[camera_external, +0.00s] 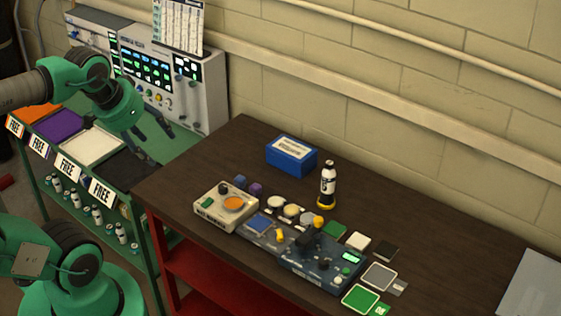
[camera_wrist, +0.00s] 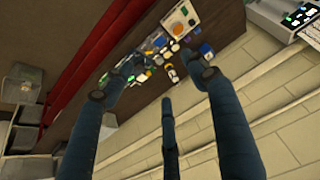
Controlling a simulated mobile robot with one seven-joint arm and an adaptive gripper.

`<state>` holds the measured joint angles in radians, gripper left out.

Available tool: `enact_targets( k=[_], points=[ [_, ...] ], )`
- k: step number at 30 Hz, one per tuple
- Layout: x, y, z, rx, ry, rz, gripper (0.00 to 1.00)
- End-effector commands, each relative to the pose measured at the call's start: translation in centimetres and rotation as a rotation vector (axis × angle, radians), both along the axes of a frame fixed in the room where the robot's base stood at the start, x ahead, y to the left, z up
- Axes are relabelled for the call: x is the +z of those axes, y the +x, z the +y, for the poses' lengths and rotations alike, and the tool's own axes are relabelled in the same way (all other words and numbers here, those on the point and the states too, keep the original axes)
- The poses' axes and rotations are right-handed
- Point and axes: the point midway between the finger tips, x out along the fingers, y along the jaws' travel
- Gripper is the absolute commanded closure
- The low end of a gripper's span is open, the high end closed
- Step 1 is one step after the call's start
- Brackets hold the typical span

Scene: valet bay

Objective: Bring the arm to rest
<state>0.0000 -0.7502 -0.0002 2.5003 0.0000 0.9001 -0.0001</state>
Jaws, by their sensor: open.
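My gripper (camera_external: 155,138) is at the upper left in the external view, at the end of my green arm. It hangs in front of the control cabinet and above the green bench with the coloured panels, left of the dark table. Its dark fingers are spread with nothing between them. In the wrist view my gripper (camera_wrist: 160,82) shows long dark blue fingers standing apart, with the table and its small items far beyond the tips. My arm touches nothing that I can see.
The dark table (camera_external: 420,225) holds a blue box (camera_external: 290,156), a black and white bottle (camera_external: 327,186), a beige device (camera_external: 224,207) and a dark control unit (camera_external: 322,267). The grey control cabinet (camera_external: 208,92) stands behind my gripper. The table's back right is clear.

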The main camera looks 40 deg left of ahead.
Motion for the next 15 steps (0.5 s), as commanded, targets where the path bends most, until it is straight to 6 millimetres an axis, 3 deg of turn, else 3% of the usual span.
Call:
enact_targets(
  k=[15],
  points=[
    [-8.1, 0.0, 0.0, 0.0, 0.0, 0.0, 0.42]
  ],
)
